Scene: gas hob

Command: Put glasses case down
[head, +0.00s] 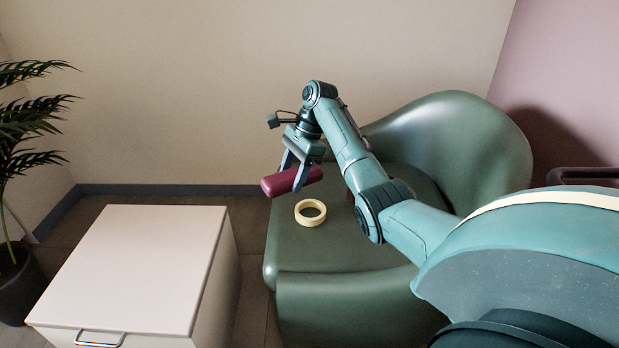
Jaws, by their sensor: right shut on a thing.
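The glasses case (283,182) is a dark red, rounded, elongated box. My right gripper (294,176) is shut on it and holds it above the left part of the green armchair's seat (290,238), near its left edge. The gripper's fingers point down over the case and hide part of it. My left gripper does not show in the head view.
A pale yellow ring, like a tape roll (310,213), lies on the seat near the case. A white cabinet (146,262) with a bare top stands to the left. A potted plant (20,285) is at the far left. My right arm hides part of the seat.

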